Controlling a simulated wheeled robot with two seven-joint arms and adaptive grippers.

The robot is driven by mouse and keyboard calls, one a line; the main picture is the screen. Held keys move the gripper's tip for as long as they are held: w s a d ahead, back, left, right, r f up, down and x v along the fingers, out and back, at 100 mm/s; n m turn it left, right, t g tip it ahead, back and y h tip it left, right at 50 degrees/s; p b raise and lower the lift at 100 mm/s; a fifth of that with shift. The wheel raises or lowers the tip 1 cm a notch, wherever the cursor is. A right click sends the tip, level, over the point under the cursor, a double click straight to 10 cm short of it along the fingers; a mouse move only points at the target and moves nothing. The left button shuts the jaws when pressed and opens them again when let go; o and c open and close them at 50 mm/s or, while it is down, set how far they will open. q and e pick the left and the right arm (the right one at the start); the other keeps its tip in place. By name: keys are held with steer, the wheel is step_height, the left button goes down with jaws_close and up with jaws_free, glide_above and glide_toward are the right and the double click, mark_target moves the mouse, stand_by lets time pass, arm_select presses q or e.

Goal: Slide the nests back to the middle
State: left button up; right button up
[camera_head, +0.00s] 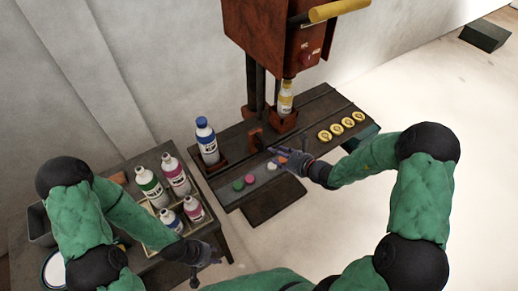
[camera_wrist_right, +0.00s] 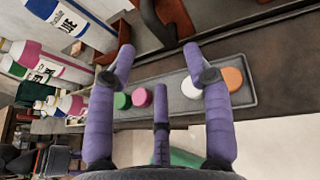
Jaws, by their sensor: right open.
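A red nest (camera_head: 284,122) under the press head holds a white bottle with a yellow label (camera_head: 285,98). A dark red nest (camera_head: 211,167) at the left end of the bench holds an upright blue-capped bottle (camera_head: 206,142). My right gripper (camera_head: 276,156) is open and empty over the bench front, by the cap tray. In the wrist view its fingers (camera_wrist_right: 158,52) point toward a reddish bracket (camera_wrist_right: 148,22), apart from it. My left gripper (camera_head: 205,272) hangs low beside the crate; its jaw state is unclear.
A grey tray (camera_wrist_right: 172,103) holds green, pink, white and orange caps. Several yellow discs (camera_head: 340,126) lie at the bench's right. A crate (camera_head: 152,235) of bottles stands on the left table. The press (camera_head: 270,40) rises behind, with a yellow handle (camera_head: 338,10).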

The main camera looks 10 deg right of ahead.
mark_target(263, 148)
steer(key=b+x, duration=0.1)
steer(key=x, duration=0.8)
steer(key=shift+a+f+b, duration=0.1)
steer(key=shift+b, duration=0.2)
jaws_close()
